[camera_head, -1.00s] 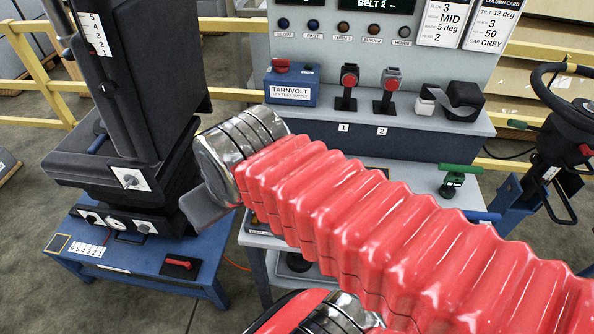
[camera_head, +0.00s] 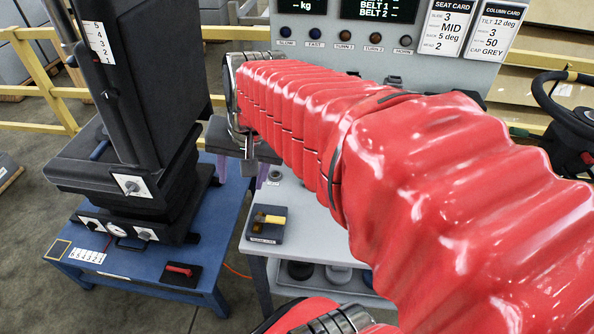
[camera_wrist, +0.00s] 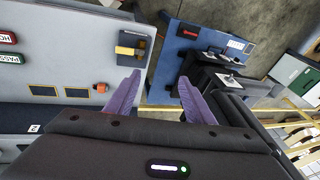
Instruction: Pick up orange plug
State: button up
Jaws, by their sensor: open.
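A small orange piece (camera_wrist: 101,88), likely the orange plug, is on the light grey trolley top (camera_wrist: 85,25) in the wrist view. It sits just left of my left finger, outside the gap between the fingers. It is too small to make out its shape, and I cannot make it out in the head view. My gripper (camera_wrist: 158,80) has two purple fingers spread apart with nothing between them. In the head view my gripper (camera_head: 240,180) points down near the trolley's left edge, partly hidden by my wrist.
A dark tray with a yellow block (camera_head: 267,224) lies on the trolley; the tray also shows in the wrist view (camera_wrist: 130,48). The blue seat stand (camera_head: 135,260) is left of the trolley, with a black seat (camera_head: 125,175). My red-sleeved arm covers much of the console.

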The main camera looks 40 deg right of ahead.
jog(key=d+f+m+y, duration=0.1)
jog(key=d+f+m, duration=0.2)
jog(key=d+m, duration=0.3)
jog(key=d+f+m, duration=0.4)
jog(key=d+m, duration=0.2)
jog(key=d, duration=0.8)
jog(key=d+f+m+y, duration=0.1)
jog(key=d+f+m, duration=0.3)
jog(key=d+m, duration=0.3)
jog(key=d, duration=0.3)
jog(key=shift+s+y, duration=0.15)
jog(key=shift+y, duration=0.15)
jog(key=shift+f, duration=0.1)
jog(key=x, duration=0.8)
jog(key=shift+f, duration=0.25)
jog(key=shift+x, duration=2.6)
